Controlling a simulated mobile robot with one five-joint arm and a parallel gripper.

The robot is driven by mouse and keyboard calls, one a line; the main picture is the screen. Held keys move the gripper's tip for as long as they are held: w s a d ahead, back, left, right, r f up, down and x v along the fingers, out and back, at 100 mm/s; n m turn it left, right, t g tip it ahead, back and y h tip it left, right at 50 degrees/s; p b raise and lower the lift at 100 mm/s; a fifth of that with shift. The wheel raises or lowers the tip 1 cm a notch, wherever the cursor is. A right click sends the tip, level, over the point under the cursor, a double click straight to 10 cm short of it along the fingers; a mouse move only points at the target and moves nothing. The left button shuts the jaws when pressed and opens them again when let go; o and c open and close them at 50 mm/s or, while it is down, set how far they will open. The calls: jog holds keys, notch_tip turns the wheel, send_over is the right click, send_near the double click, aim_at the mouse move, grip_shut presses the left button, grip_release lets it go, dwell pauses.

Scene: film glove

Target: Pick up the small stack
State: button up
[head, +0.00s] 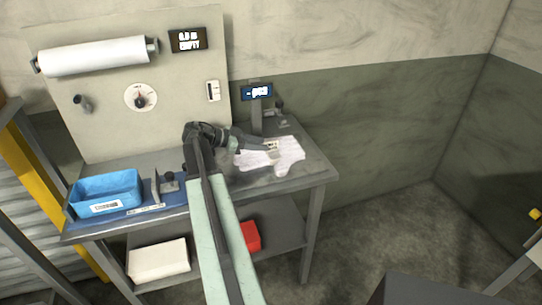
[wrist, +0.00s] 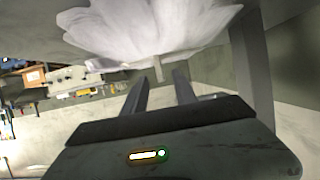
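A white, crumpled, glove-shaped sheet or thin stack (head: 287,155) lies on the right part of the metal bench. It also shows in the wrist view as a white fanned shape (wrist: 150,28) at the top. I cannot tell whether it is one layer or several. I cannot tell if the fingers touch anything.
A blue bin (head: 105,190) stands at the bench's left end. A post with a small screen (head: 257,92) stands behind the sheet. A back panel (head: 110,105) carries a white roll (head: 92,56) and a dial. A red box (head: 250,236) is on the lower shelf.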

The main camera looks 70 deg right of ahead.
aim_at(273, 150)
jog(key=b+x, duration=0.1)
jog(key=x, duration=0.5)
jog(key=shift+r+b, duration=0.15)
jog(key=shift+b, duration=0.2)
grip_shut()
